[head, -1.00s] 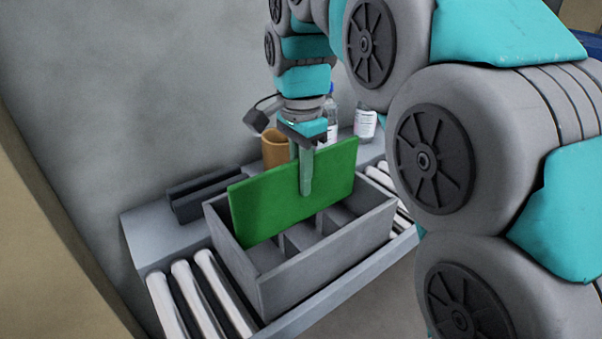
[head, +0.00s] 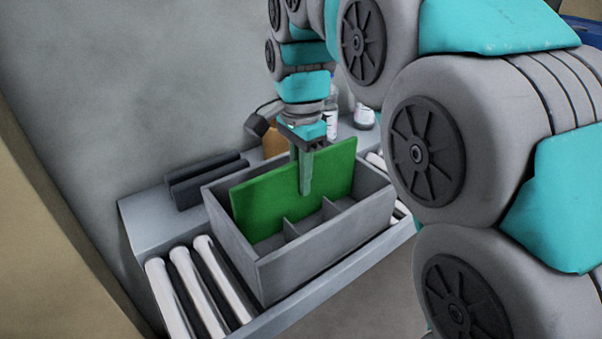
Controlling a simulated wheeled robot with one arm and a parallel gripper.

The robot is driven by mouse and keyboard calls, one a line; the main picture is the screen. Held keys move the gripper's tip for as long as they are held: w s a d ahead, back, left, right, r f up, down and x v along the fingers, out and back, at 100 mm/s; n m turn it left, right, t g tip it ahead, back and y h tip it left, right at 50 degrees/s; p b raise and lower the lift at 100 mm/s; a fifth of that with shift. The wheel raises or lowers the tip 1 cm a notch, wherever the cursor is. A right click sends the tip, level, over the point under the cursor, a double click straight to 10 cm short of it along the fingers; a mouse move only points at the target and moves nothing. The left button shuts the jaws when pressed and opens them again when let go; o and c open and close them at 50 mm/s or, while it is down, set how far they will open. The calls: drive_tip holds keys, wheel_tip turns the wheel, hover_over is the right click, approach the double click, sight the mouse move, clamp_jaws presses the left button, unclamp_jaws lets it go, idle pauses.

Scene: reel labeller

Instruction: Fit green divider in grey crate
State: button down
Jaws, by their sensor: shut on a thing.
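The green divider (head: 270,202) is a flat upright panel. It stands partly down inside the grey crate (head: 322,243), lengthwise, with its upper part above the rim. My gripper (head: 305,190) is shut on the divider near the middle of its top edge, with one finger showing in front of the panel. The crate has short cross walls that form compartments on the near side of the divider. The divider's lower edge and the crate's far side behind it are partly hidden, so I cannot tell whether it touches the floor of the crate.
The crate sits on a roller conveyor (head: 185,290) with bare rollers at left. A dark slotted block (head: 205,182) lies on the ledge behind. An orange container (head: 274,144) and clear bottles (head: 331,118) stand behind my gripper. My arm fills the right side.

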drive_tip(key=shift+f+b, duration=0.3)
drive_tip(key=shift+f, duration=0.6)
drive_tip(key=c, duration=0.8)
unclamp_jaws()
drive_tip(key=shift+r, duration=3.9)
drive_tip(key=shift+s, duration=0.1)
